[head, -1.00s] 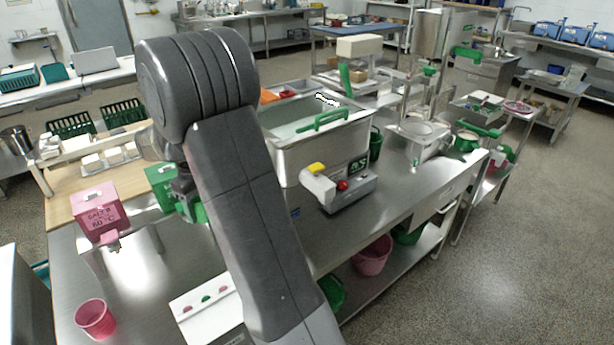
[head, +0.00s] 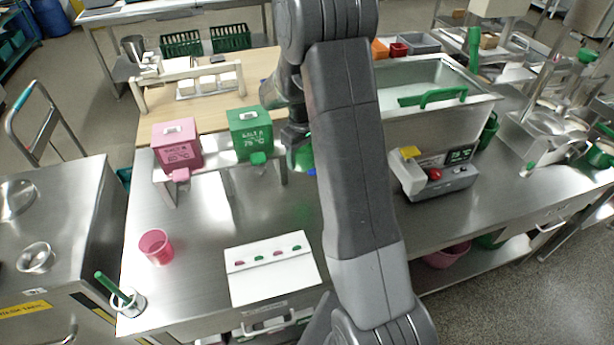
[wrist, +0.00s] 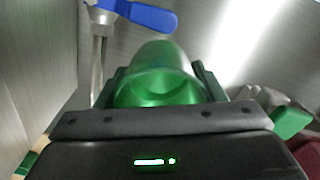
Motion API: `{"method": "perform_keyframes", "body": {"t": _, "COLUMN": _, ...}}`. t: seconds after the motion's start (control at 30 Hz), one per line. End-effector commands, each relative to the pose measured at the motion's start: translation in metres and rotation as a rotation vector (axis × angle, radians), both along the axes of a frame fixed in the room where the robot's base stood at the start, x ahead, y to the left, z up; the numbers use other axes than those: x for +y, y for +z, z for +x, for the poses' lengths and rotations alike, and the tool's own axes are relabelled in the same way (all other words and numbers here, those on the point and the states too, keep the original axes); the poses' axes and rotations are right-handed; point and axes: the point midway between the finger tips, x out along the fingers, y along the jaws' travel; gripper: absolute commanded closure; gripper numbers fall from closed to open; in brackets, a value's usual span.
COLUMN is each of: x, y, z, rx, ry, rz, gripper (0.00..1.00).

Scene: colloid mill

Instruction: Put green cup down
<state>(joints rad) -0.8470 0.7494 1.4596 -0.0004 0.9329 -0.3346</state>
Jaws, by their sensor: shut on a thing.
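A green cup (wrist: 155,90) is between the two fingers of my gripper (wrist: 160,80) in the wrist view, and the fingers are shut on it. In the head view the cup (head: 303,156) shows only partly beside my arm, above the steel table (head: 215,215). My arm hides most of my gripper there. I cannot tell whether the cup touches the table.
A pink cup (head: 156,246) stands on the table at left. A white panel with coloured buttons (head: 272,268) lies in front. Pink (head: 177,146) and green (head: 250,133) dispensers stand behind. A blue-handled valve (wrist: 150,16) is close to the cup. A steel tank (head: 430,115) stands at right.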

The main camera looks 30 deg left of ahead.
Motion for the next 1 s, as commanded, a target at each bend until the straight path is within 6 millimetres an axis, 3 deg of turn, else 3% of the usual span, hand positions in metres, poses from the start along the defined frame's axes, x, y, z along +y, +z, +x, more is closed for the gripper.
{"method": "perform_keyframes", "body": {"t": 0.1, "x": -0.001, "y": -0.028, "z": -0.001, "rx": 0.004, "ry": 0.0, "rz": -0.004, "gripper": 0.62}}
{"method": "perform_keyframes", "body": {"t": 0.23, "x": 0.0, "y": -0.049, "z": 0.0, "rx": 0.002, "ry": 0.0, "rz": -0.002, "gripper": 0.62}}
{"method": "perform_keyframes", "body": {"t": 0.47, "x": 0.0, "y": -0.066, "z": 0.0, "rx": 0.002, "ry": 0.0, "rz": -0.001, "gripper": 0.62}}
{"method": "perform_keyframes", "body": {"t": 0.73, "x": 0.0, "y": -0.098, "z": 0.0, "rx": 0.0, "ry": 0.0, "rz": -0.001, "gripper": 0.62}}
{"method": "perform_keyframes", "body": {"t": 1.0, "x": 0.0, "y": -0.103, "z": 0.0, "rx": 0.0, "ry": 0.0, "rz": 0.001, "gripper": 0.62}}
